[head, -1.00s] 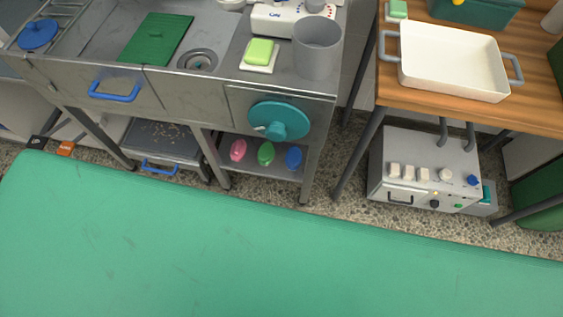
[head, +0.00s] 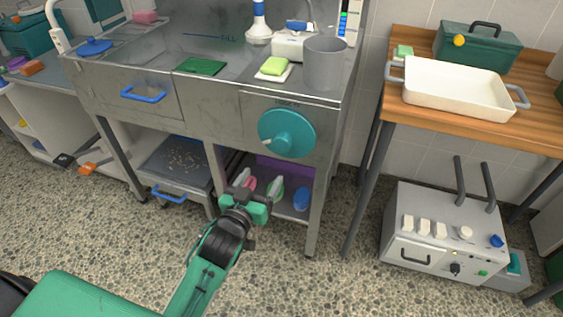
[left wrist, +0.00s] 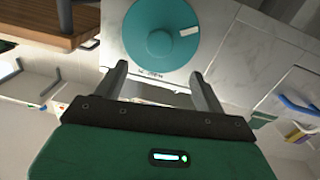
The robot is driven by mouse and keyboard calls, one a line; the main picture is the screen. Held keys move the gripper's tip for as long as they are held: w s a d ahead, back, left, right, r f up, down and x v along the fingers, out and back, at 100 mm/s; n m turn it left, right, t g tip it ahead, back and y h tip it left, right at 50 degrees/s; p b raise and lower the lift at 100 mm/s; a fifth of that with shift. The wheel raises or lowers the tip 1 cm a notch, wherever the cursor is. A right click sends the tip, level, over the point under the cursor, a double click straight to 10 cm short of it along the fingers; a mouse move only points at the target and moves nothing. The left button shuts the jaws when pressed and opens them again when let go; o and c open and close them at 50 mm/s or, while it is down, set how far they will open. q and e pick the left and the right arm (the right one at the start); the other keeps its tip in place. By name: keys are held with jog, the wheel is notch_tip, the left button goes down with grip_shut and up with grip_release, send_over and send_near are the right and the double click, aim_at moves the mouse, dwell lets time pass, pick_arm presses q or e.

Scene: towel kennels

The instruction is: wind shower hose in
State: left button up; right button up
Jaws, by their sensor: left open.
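A round teal reel wheel (head: 287,131) with a pale crank grip (head: 267,141) is on the steel wash bench's front panel. It also shows in the left wrist view (left wrist: 160,45), with its pale grip (left wrist: 189,31) at the upper right of the hub. My left gripper (head: 258,181) is open and empty, below and left of the wheel, apart from it. In the left wrist view my two fingers (left wrist: 158,74) point up toward the wheel's lower edge. A white shower head (head: 52,18) stands at the bench's far left; I cannot make out its hose. My right gripper is not in view.
The steel bench (head: 208,100) carries a grey bucket (head: 324,65) above the wheel. Coloured bottles stand on the shelf below, behind my gripper. A grey control box (head: 440,232) sits on the floor at right, below a wooden table (head: 450,111). Floor in front is clear.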

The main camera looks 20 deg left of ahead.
aim_at(280, 146)
pick_arm(q)
jog(key=w, duration=0.4)
jog(key=w+b, duration=0.1)
jog(key=w, duration=0.4)
jog(key=w+d, duration=0.1)
jog(key=w, duration=0.3)
jog(key=shift+w, duration=0.4)
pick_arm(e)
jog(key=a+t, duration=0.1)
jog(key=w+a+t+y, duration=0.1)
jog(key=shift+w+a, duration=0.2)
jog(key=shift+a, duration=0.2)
pick_arm(q)
jog(key=c, duration=1.4)
jog(key=shift+o, duration=0.2)
jog(key=shift+r, duration=0.1)
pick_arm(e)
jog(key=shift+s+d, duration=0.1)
